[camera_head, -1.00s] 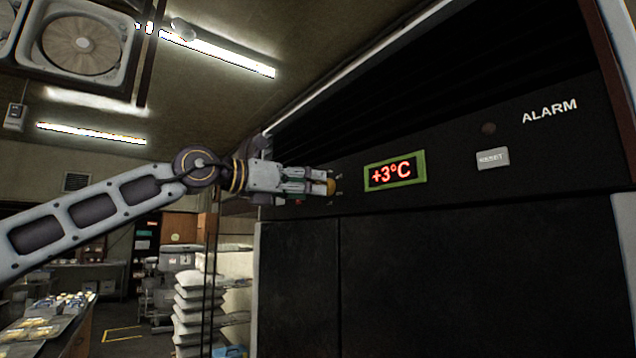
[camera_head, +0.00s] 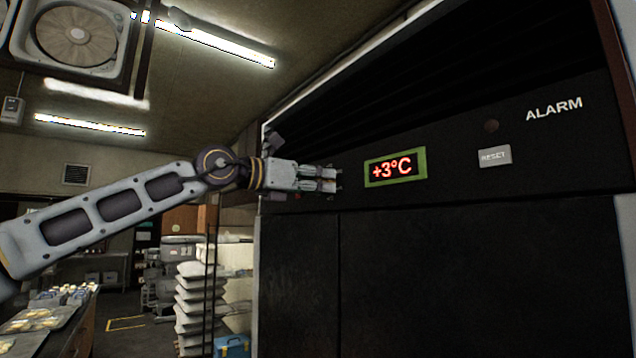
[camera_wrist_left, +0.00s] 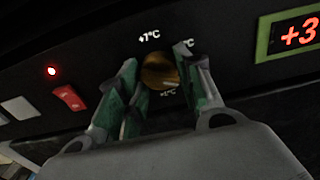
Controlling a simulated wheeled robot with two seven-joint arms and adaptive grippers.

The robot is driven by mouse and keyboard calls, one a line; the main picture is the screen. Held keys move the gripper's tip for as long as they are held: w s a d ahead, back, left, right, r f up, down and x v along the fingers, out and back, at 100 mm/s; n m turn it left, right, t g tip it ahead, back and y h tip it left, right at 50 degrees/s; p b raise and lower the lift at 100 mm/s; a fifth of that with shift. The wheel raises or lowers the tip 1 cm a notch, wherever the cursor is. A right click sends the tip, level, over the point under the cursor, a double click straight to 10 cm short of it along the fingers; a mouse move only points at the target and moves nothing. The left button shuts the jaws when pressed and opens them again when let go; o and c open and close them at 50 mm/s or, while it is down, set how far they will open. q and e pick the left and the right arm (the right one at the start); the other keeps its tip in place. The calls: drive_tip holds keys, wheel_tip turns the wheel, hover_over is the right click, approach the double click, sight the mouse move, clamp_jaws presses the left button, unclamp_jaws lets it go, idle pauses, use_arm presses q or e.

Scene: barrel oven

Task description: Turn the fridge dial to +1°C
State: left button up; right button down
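The fridge dial is a round brass knob (camera_wrist_left: 160,70) on the black panel, seen in the left wrist view. Small white temperature marks surround it, some partly covered by a finger. My left gripper (camera_wrist_left: 161,75) has its green-padded fingers on either side of the knob. The left finger looks slightly apart from it; the right one overlaps its edge. In the head view my left gripper (camera_head: 334,180) is at the panel and hides the knob. The red display (camera_head: 394,168) in a green frame reads +3°C. My right gripper is not in view.
A RESET button (camera_head: 495,157) and an ALARM label (camera_head: 554,109) are right of the display. In the wrist view, a red lamp (camera_wrist_left: 52,71) and a red switch (camera_wrist_left: 69,97) lie left of the dial. Stacked white sacks (camera_head: 194,305) stand left of the fridge.

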use_arm(q)
drive_tip(key=shift+c, duration=1.4)
drive_tip(key=shift+m, duration=0.5)
drive_tip(key=shift+w+m, duration=0.1)
drive_tip(key=shift+m, duration=5.4)
drive_tip(key=o, duration=1)
